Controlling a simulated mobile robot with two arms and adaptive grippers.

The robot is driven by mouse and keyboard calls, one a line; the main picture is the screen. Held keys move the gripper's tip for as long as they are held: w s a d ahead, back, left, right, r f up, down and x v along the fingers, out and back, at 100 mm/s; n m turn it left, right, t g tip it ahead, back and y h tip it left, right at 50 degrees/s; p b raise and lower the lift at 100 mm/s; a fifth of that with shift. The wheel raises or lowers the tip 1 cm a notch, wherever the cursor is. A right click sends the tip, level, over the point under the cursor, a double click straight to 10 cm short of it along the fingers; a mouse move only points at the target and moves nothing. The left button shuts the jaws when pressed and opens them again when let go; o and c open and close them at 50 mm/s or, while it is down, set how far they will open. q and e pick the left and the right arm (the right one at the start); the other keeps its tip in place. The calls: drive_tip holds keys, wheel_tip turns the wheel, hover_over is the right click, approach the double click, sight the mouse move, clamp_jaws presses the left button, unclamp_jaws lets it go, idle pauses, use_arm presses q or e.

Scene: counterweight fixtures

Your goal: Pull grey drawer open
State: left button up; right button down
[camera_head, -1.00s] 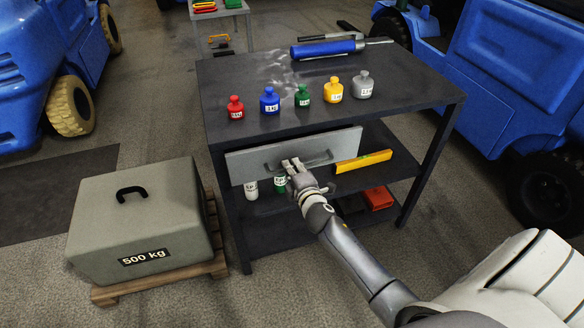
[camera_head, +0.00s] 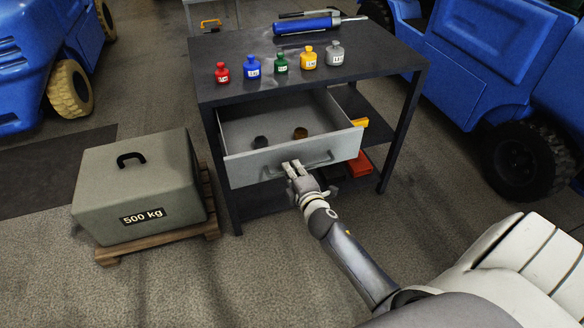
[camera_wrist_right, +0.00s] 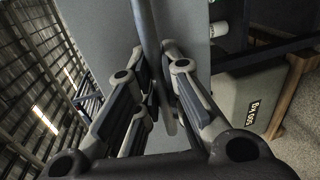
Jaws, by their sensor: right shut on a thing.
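The grey drawer (camera_head: 245,167) is pulled out from under the dark table top (camera_head: 300,75), and its inside shows. My left gripper is not in view.
Several coloured weights (camera_head: 281,64) stand on the table top, with a blue cylindrical tool (camera_head: 305,24) behind them. A 500 kg block (camera_head: 135,190) sits on a wooden pallet (camera_head: 160,245) at the left. Blue vehicles stand on both sides. The floor in front is clear.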

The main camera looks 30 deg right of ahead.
drive_tip(key=shift+s, duration=0.35)
drive_tip(key=c, duration=1.6)
unclamp_jaws()
drive_tip(key=shift+o, duration=0.4)
drive_tip(key=v, duration=1.2)
